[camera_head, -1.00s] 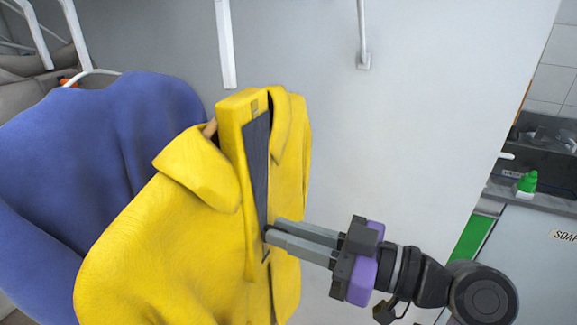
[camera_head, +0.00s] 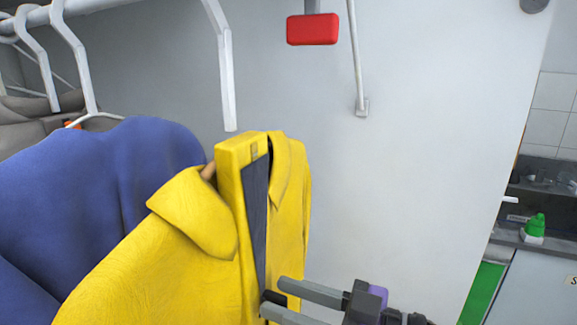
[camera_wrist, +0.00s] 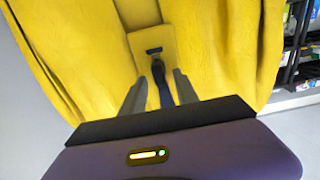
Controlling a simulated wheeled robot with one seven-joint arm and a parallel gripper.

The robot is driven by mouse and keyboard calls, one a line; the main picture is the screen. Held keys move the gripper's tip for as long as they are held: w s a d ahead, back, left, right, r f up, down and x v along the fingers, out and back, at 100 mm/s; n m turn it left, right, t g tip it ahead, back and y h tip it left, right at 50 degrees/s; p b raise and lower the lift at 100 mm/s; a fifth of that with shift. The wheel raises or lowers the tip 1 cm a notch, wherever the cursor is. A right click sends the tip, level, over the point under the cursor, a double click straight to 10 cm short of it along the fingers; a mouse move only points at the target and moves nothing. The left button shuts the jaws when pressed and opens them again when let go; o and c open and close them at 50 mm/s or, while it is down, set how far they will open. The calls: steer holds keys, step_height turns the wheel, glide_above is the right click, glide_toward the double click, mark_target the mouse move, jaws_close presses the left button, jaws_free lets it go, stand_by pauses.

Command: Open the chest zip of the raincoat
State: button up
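The yellow raincoat (camera_head: 160,265) hangs on a hanger, its collar spread. A dark strip (camera_head: 254,200) runs down its chest beside the raised yellow front edge. A small dark piece (camera_head: 273,298), probably the zip pull, is at the strip's lower end. My gripper (camera_head: 272,296) is at this spot, its two grey fingers apart, one above and one below the dark piece. In the wrist view, the fingers (camera_wrist: 159,90) stand either side of a dark strip below a yellow flap with a dark slot (camera_wrist: 153,50). I cannot tell whether they touch it.
A blue garment (camera_head: 95,200) hangs close on the left. White hooks (camera_head: 225,80) and a rail are above. A red block (camera_head: 312,29) is on the pale wall behind. A green bottle (camera_head: 535,226) stands on the counter at right.

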stand_by(0.3)
steer(key=b+v, duration=0.1)
steer(key=v, duration=0.8)
stand_by(0.5)
